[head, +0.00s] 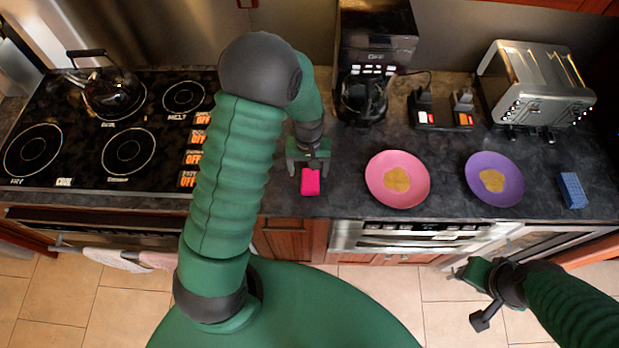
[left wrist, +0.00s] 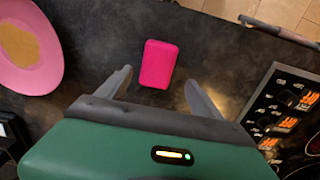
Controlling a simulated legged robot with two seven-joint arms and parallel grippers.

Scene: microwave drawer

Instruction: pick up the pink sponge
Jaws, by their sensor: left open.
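The pink sponge (head: 311,182) lies flat on the dark countertop, near its front edge, between the stove and the pink plate. My left gripper (head: 307,166) is just behind it in the head view, with its fingers open. In the left wrist view the sponge (left wrist: 158,64) sits ahead of and roughly between the two spread fingertips of the left gripper (left wrist: 158,80), with bare counter on both sides of it. My right gripper (head: 476,296) is in front of the counter at the lower right, away from the sponge; its fingers look spread apart.
A pink plate (head: 420,185) and a purple plate (head: 512,185), each with a flat tan food piece, lie to the right. A blue sponge (head: 573,190) is farther right. The stove (head: 75,135) with a kettle (head: 110,92) is left. A coffee maker (head: 364,97) and toaster (head: 537,85) stand behind.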

